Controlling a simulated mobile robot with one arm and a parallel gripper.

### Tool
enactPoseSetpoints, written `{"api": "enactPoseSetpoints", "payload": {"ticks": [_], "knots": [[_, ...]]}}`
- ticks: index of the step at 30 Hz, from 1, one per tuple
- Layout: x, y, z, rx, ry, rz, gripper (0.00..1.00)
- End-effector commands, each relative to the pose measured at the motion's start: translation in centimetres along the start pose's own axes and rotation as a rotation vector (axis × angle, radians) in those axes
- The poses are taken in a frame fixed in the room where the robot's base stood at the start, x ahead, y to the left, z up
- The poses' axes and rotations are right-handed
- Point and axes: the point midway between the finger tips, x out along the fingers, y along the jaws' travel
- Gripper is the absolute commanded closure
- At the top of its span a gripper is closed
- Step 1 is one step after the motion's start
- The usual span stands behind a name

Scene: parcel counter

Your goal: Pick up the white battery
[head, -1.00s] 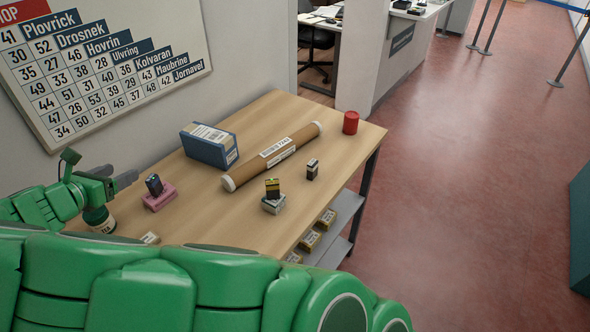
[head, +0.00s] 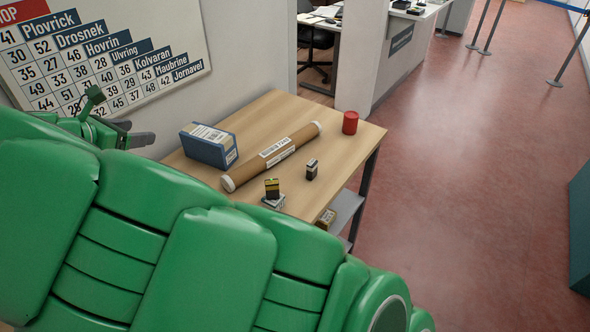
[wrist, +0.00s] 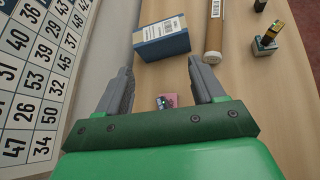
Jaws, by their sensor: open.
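No plainly all-white battery stands out. A pale grey-white block (head: 274,201) lies under a yellow-and-black battery (head: 272,187) on the table (head: 345,150); a small upright battery (head: 312,169), black with a pale side, stands to its right. I cannot tell which is the white battery. The pale block (wrist: 265,46) and yellow one (wrist: 275,31) also show at upper right in the wrist view. A pink block (wrist: 172,97) with a dark battery on it shows between my fingers there. My gripper (head: 137,133) is open and empty, raised at the table's left; it also shows in the wrist view (wrist: 158,73).
The wall with a number board (head: 100,60) is close on the left. My arm hides the near table.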

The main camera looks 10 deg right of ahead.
Motion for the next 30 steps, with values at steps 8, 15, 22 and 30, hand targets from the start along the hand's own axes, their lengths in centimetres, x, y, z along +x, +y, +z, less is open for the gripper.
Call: {"api": "enactPoseSetpoints", "payload": {"ticks": [8, 15, 22, 30], "knots": [[6.7, -5.2, 1.2, 0.317, 0.134, -0.18, 0.32], [13.4, -12.8, 1.8, 0.811, 0.28, -0.465, 0.32], [17.1, -18.9, 1.8, 1.307, 0.365, -0.774, 0.32], [19.1, -23.7, 2.4, 1.887, 0.402, -1.172, 0.32]]}}
